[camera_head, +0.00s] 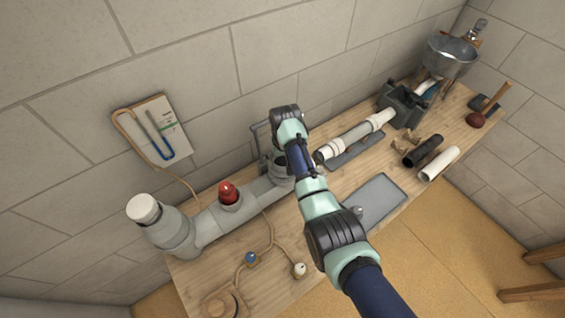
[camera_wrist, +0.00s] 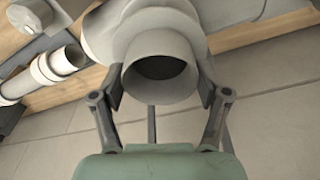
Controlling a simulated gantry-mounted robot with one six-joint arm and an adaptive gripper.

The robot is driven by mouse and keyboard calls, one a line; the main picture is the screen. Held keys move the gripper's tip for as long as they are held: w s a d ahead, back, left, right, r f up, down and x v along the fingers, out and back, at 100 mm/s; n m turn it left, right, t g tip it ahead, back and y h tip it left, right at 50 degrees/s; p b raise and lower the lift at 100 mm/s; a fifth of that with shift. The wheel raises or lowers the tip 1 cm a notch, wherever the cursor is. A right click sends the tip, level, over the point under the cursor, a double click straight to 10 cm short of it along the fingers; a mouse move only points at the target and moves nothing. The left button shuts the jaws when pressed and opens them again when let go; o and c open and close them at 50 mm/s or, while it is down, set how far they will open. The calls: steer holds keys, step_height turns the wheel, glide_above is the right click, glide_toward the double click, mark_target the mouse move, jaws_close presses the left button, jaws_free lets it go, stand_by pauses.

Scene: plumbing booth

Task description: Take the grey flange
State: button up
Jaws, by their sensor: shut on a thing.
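The grey flange (camera_wrist: 150,88) is a short round grey collar with a dark open mouth, at the top middle of the wrist view. My gripper (camera_wrist: 160,90) has one finger on each side of it and is shut on it. The flange sits against the larger grey pipe (camera_wrist: 105,35) behind it; whether it is fixed there I cannot tell. In the head view the long grey pipe (camera_head: 205,228) lies along the wall side of the bench. My arm hides most of the flange and the gripper there.
A red knob (camera_head: 228,192) tops the pipe. The wooden bench (camera_head: 190,285) also holds white pipes (camera_head: 360,133), a grey tray (camera_head: 378,200), a dark vise (camera_head: 405,103), black and white tubes, and a cord with blue and white ends. A board with a hose hangs on the wall.

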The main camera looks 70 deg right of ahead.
mark_target(282, 163)
step_height(282, 163, up, 16)
steer(key=p, duration=0.1)
steer(key=shift+r+p, duration=0.2)
steer(key=shift+p, duration=0.2)
